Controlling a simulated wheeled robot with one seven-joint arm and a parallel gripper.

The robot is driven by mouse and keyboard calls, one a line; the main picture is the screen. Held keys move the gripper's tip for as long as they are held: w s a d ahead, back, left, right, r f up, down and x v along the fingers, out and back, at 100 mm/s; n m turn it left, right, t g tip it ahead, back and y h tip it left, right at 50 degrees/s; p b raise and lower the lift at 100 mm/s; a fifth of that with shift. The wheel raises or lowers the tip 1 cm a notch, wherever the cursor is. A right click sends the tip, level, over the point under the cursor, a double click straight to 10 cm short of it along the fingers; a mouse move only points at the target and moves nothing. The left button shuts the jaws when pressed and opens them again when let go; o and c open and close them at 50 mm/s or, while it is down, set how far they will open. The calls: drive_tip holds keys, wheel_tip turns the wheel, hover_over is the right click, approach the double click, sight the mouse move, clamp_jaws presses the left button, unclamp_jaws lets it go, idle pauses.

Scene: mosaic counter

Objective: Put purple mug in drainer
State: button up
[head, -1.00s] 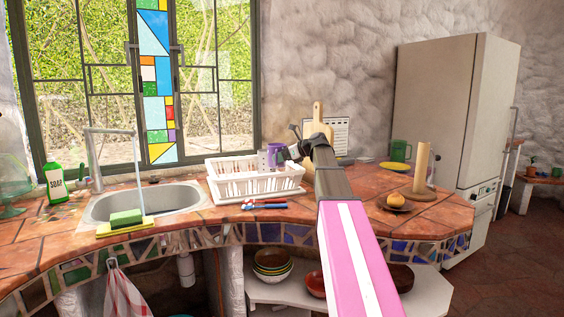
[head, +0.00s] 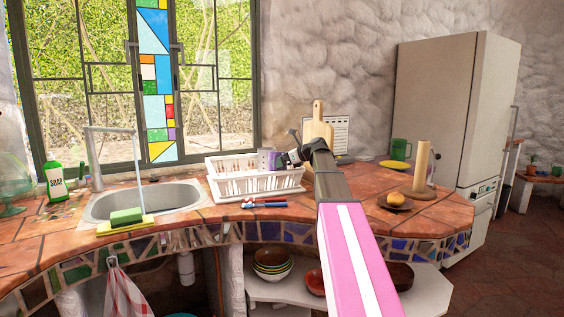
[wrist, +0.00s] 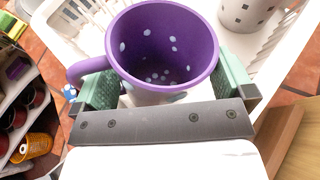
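The purple mug (wrist: 163,50) is upright between the two green finger pads of my gripper (wrist: 166,85) in the wrist view, with its handle to the left. It has a purple inside with pale spots. The white drainer (wrist: 66,40) lies below and around it. In the head view the mug (head: 267,158) is at the right part of the drainer (head: 250,184), and my gripper (head: 284,160) reaches it from the right. The pads appear to press on the mug's sides. Whether its base touches the drainer floor is hidden.
A second, pale spotted mug (wrist: 245,12) stands in the drainer at the upper right of the wrist view. The sink (head: 145,200) is left of the drainer. A wooden cutting board (head: 318,124) stands behind my arm. Red and blue utensils (head: 264,202) lie in front of the drainer.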

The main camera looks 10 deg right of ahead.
drive_tip(key=shift+r, duration=0.5)
drive_tip(key=v, duration=1.2)
